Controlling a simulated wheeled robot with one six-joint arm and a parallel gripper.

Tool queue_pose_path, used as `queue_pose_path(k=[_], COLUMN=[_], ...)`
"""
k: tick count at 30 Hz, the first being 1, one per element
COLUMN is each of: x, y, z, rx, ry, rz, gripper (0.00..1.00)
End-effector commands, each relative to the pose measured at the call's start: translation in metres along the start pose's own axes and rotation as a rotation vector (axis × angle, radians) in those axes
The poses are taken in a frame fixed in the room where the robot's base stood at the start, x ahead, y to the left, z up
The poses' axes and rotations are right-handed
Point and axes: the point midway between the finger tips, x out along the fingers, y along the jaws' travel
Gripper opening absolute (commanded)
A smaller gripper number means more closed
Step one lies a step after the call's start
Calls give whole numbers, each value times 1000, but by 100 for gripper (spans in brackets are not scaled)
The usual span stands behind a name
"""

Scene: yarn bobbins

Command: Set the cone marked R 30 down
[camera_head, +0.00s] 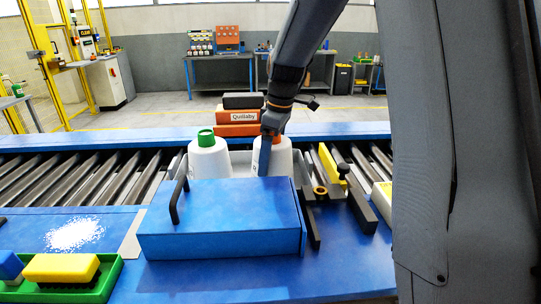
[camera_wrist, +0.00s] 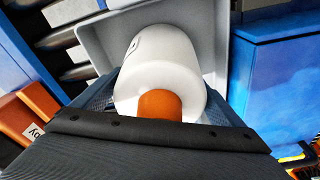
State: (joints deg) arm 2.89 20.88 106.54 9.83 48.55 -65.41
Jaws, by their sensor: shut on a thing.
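A white yarn cone (camera_head: 284,158) with an orange tip (camera_wrist: 160,105) is in my gripper (camera_head: 268,158). In the wrist view the cone's white body (camera_wrist: 172,62) points away from the gripper, with a finger on each side near the orange end. A small dark mark shows on its side but cannot be read. The cone is over or in a grey tray (camera_wrist: 213,25); whether its base touches the tray floor cannot be told. A second white cone (camera_head: 208,162) with a green tip stands to its left.
A blue box (camera_head: 225,222) with a black handle stands in front and hides the cones' lower parts. Orange and dark boxes (camera_head: 237,130) are stacked behind. A yellow-handled tool (camera_head: 329,164) lies to the right. A green tray (camera_head: 70,291) with a brush is front left.

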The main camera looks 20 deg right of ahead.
Motion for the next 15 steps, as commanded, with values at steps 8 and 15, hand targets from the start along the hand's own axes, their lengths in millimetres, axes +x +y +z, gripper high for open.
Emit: queue_pose_path(k=[8, 15], x=[1, -14], y=[0, 1], z=[0, 0], rx=[0, 0], ry=[0, 1], rz=[-1, 2], gripper=[100, 100])
